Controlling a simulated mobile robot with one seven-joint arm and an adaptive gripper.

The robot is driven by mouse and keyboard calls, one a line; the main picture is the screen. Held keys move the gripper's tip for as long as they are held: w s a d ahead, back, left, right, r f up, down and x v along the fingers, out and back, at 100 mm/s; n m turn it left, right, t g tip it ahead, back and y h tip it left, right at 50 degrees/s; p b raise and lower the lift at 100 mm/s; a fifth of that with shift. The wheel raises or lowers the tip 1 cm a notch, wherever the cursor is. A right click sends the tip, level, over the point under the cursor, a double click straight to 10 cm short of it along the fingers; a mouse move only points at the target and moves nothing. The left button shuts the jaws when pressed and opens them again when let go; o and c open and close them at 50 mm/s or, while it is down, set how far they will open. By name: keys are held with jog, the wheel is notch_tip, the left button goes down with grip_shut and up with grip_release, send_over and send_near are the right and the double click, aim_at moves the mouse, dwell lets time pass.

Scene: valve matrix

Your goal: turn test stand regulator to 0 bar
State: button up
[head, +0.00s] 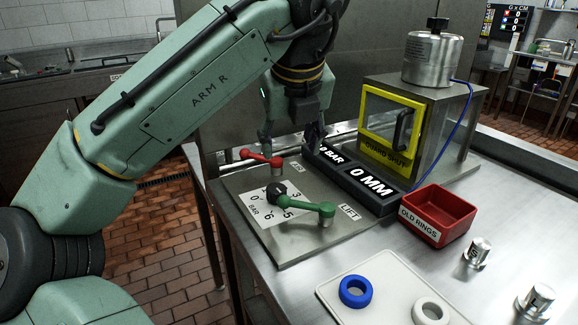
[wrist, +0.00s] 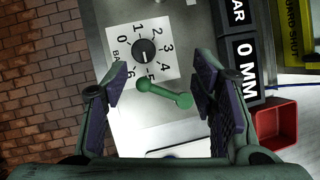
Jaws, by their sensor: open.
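The regulator is a black round knob (head: 275,191) on a white dial plate (head: 263,210) numbered 0 to 6 BAR, set in the metal test stand panel. In the wrist view the knob (wrist: 145,51) lies ahead of the fingertips, with a faint pale mark I cannot read surely. My gripper (head: 290,138) is open and empty above the panel's far side, apart from the knob. Its fingers also show in the wrist view (wrist: 160,78). A black display (head: 335,156) shows a BAR reading, its digit partly hidden by my gripper in the head view.
A green LIFT lever (head: 305,208) sits close beside the knob, and a red lever (head: 262,158) behind it. A 0 MM display (head: 372,188), yellow-framed guard box (head: 390,125) and red OLD RINGS bin (head: 438,214) stand right. Rings lie on a white board (head: 385,306).

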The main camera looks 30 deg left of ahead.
aim_at(276, 188)
jog(key=shift+s+a+f+g, duration=0.15)
jog(key=shift+s+a+g, duration=0.1)
jog(key=shift+s+g, duration=0.4)
jog(key=shift+s+a+f, duration=0.1)
jog(key=shift+s+f, duration=0.05)
jog(key=shift+f, duration=0.1)
jog(key=x, duration=1)
jog(key=shift+a+f, duration=0.1)
jog(key=shift+f, duration=0.05)
jog(key=shift+c, duration=0.4)
jog(key=c, duration=1.1)
